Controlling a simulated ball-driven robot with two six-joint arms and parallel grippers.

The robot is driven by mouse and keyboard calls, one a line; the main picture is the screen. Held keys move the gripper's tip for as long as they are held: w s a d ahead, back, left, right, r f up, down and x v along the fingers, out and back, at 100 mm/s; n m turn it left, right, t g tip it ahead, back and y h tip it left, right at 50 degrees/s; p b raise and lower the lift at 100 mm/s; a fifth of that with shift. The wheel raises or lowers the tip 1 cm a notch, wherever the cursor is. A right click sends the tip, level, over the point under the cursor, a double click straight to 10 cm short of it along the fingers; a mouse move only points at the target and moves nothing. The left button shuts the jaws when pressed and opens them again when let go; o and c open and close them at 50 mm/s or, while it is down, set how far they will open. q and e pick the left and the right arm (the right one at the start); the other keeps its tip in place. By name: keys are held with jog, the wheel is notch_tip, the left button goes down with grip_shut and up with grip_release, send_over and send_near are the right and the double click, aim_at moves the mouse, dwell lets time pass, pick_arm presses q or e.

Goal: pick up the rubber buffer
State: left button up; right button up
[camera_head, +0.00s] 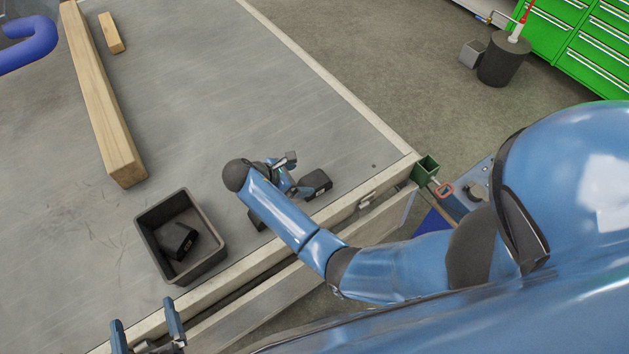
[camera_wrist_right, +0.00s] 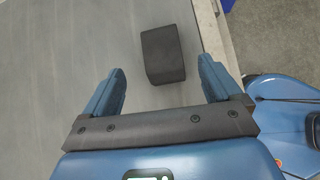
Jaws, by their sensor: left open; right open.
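A black rubber buffer (camera_head: 316,183) lies on the grey trailer bed near its edge. In the right wrist view the black block (camera_wrist_right: 163,55) sits ahead of and between the fingertips, not visibly touching either. My right gripper (camera_head: 296,176) is open and empty beside it; its two blue fingers (camera_wrist_right: 161,66) are spread wide. A second black buffer (camera_head: 180,240) lies inside a dark open bin. A third dark piece (camera_head: 256,220) is mostly hidden behind my right forearm. My left gripper (camera_head: 147,325) is open and empty at the bottom left, near the bed's edge.
The dark bin (camera_head: 144,238) stands left of my right arm. A long wooden beam (camera_head: 103,100) and a short wood piece (camera_head: 111,33) lie farther left. A pale rail (camera_head: 340,85) edges the bed. A blue tube (camera_head: 30,48) shows at top left. The bed's middle is clear.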

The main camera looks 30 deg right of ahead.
aim_at(314, 180)
jog(key=shift+n, duration=0.3)
jog(key=x, duration=0.5)
jog(key=shift+s+d+f, duration=0.1)
jog(key=shift+s+f, duration=0.1)
jog(key=shift+x, duration=2.65)
jog(key=shift+w, duration=0.1)
jog(key=c, duration=1.2)
jog(key=shift+r, duration=0.1)
jog(key=shift+c, duration=0.2)
